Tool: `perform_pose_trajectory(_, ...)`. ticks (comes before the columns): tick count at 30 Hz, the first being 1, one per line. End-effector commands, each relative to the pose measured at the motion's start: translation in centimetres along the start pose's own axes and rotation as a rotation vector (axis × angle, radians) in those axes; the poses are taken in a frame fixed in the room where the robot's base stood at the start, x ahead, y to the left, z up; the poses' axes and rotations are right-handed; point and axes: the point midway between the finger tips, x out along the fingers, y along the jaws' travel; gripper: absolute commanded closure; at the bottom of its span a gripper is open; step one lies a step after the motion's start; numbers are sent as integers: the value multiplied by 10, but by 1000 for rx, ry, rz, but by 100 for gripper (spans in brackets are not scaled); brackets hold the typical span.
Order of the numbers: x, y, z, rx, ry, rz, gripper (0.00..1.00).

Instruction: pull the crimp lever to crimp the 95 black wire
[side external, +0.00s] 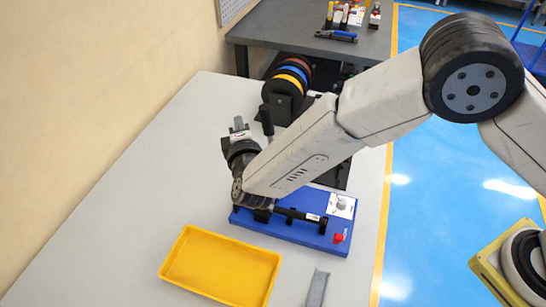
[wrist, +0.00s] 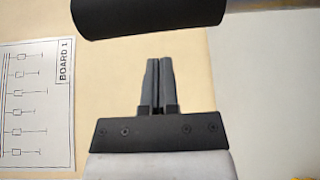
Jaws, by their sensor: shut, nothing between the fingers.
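My gripper (side external: 239,123) is at the end of my arm, above the left part of the blue-based device (side external: 285,234). Its two grey fingers (wrist: 160,85) are shut with nothing between them. A black upright handle (side external: 266,122), apparently the crimp lever, stands just right of my gripper, apart from it. A thick black cylinder (wrist: 148,14), likely that handle, crosses the top of the wrist view beyond the fingertips. A black rod with a small white label (side external: 300,215) lies along the blue base; I cannot tell if it is the 95 black wire. My arm hides much of the device.
A yellow tray (side external: 190,276) and a grey metal strip (side external: 318,288) lie in front of the device. Coloured spools (side external: 290,76) stand behind. A red knob (side external: 338,238) sits on the base's right corner. A wall chart (wrist: 38,105) shows at left. The table's left side is clear.

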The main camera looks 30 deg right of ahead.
Motion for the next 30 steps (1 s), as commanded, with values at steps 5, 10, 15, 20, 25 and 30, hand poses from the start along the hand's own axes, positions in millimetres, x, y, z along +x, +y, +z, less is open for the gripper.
perform_pose_trajectory(5, -5, 1, 12, 0, 2, 1, 100)
perform_pose_trajectory(10, -9, 1, 24, 0, 1, 1, 100)
perform_pose_trajectory(15, -11, 0, 30, 0, 1, 1, 100)
perform_pose_trajectory(20, -12, 1, 32, 1, 1, 2, 100)
perform_pose_trajectory(25, -12, 1, 32, 1, 1, 2, 100)
perform_pose_trajectory(30, -12, 0, 32, 2, 1, 2, 100)
